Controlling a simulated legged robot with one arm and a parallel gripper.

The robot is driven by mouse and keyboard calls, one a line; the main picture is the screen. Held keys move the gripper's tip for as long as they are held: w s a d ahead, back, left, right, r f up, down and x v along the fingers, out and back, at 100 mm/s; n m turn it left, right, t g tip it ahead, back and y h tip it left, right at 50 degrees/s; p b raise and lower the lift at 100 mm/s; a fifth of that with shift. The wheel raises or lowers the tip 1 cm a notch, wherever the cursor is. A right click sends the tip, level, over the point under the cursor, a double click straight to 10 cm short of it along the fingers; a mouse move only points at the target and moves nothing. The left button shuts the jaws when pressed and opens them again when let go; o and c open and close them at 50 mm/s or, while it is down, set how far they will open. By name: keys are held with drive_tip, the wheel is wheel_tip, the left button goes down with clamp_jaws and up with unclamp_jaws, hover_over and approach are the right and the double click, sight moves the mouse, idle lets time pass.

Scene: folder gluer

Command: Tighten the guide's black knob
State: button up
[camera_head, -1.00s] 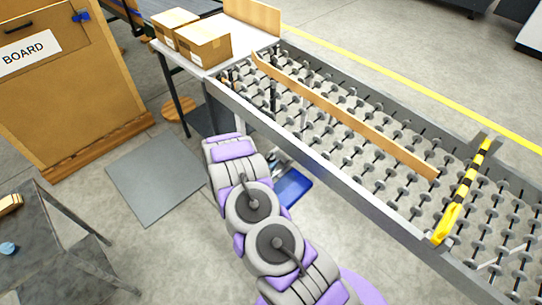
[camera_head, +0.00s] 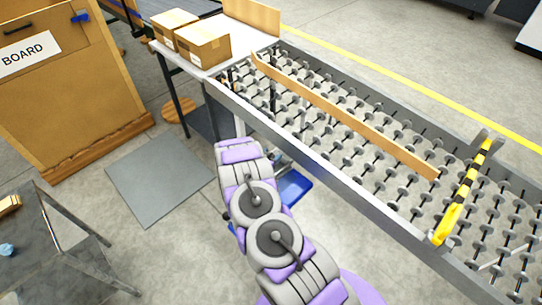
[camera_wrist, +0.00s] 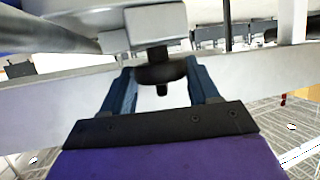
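The black knob (camera_wrist: 160,74) shows in the wrist view under a grey metal bracket (camera_wrist: 155,24), with a short stud below it. My gripper (camera_wrist: 161,80) has its two blue fingers spread, one on each side of the knob. I cannot tell whether the fingers touch it. In the head view my arm hides the gripper, and I cannot make out the knob there. A long brown guide rail (camera_head: 345,115) lies along the roller bed.
The roller conveyor's metal side frame (camera_head: 330,178) runs beside my arm. Two cardboard boxes (camera_head: 203,45) stand on its far-left end. A yellow-and-black bar (camera_head: 462,195) crosses the rollers at right. A blue bin (camera_head: 293,187) sits below. A grey mat (camera_head: 160,178) lies on the floor.

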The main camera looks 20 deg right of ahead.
drive_tip(key=shift+a, duration=0.45)
drive_tip(key=c, duration=0.3)
drive_tip(key=shift+r, duration=0.15)
drive_tip(key=c, duration=0.4)
drive_tip(key=m+b, duration=0.1)
drive_tip(key=g+h+b, duration=0.1)
drive_tip(key=shift+w+m+g+b, duration=0.2)
drive_tip(key=shift+m+g+b, duration=0.1)
drive_tip(key=shift+m+b, duration=0.1)
drive_tip(key=shift+m+g+h+b, duration=0.5)
drive_tip(key=shift+m+g+b, duration=0.3)
drive_tip(key=shift+b, duration=0.3)
drive_tip(key=shift+s+d, duration=0.1)
drive_tip(key=shift+r, duration=0.1)
drive_tip(key=o, duration=1)
drive_tip(key=shift+d+f, duration=0.1)
drive_tip(key=shift+f, duration=0.1)
